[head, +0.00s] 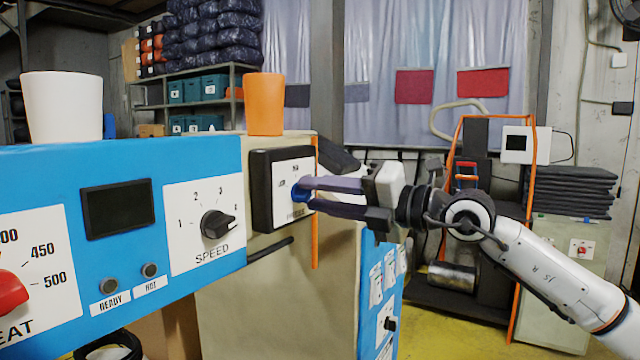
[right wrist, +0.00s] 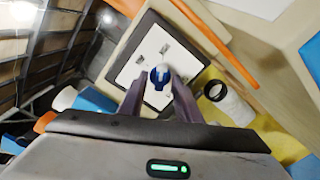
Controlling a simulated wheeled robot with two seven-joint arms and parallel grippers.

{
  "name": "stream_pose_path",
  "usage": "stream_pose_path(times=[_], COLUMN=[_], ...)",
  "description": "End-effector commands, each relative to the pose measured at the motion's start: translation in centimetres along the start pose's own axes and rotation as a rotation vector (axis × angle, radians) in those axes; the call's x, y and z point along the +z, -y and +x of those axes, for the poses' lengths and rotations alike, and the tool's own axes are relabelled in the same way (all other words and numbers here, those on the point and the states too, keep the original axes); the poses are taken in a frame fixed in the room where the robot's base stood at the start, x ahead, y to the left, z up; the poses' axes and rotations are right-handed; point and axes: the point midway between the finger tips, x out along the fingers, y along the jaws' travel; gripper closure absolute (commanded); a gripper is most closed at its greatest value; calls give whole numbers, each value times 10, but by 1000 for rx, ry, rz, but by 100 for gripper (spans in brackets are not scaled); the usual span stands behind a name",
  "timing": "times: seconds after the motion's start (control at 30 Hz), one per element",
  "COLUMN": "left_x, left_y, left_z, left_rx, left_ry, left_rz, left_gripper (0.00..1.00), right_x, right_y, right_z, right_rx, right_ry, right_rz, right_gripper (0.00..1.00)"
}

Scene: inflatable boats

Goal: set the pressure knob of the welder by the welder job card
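The welder has a blue front panel (head: 130,165) with a speed knob (head: 217,225) and part of a red heat knob (head: 12,292). To its right is a dark-framed box with a white dial plate (head: 283,172). The blue pressure knob (head: 299,190) sits on this plate; it also shows in the right wrist view (right wrist: 160,76). My right gripper (head: 306,194) has its two fingers on either side of the knob, at the plate. Whether they press on it is unclear. The plate's marks are too small to read and partly covered. I cannot make out the job card. My left gripper is out of view.
A white cup (head: 62,106) and an orange cup (head: 264,104) stand on top of the welder. An orange upright strip (head: 315,215) runs close beside the dial box. A dark rod (head: 268,250) sticks out below it. Yellow floor shows at the lower right.

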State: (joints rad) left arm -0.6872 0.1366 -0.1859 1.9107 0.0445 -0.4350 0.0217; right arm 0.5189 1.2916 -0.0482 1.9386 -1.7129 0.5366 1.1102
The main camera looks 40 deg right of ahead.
Motion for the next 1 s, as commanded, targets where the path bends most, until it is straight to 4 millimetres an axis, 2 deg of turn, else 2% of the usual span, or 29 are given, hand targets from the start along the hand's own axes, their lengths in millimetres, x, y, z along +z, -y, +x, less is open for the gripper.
stream_pose_path(times=[0.27,0.47,0.77,1.0], left_x=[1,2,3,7], left_y=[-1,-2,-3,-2], left_z=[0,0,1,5], left_rx=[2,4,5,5], left_ry=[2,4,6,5], left_rz=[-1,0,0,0], left_gripper=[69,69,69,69], right_x=[0,0,0,-1], right_y=[1,1,1,1], right_z=[1,1,1,1], right_rx=[-1,-1,-1,1], right_ry=[0,0,0,1], right_rz=[0,0,-17,-119], right_gripper=[70,100,100,100])
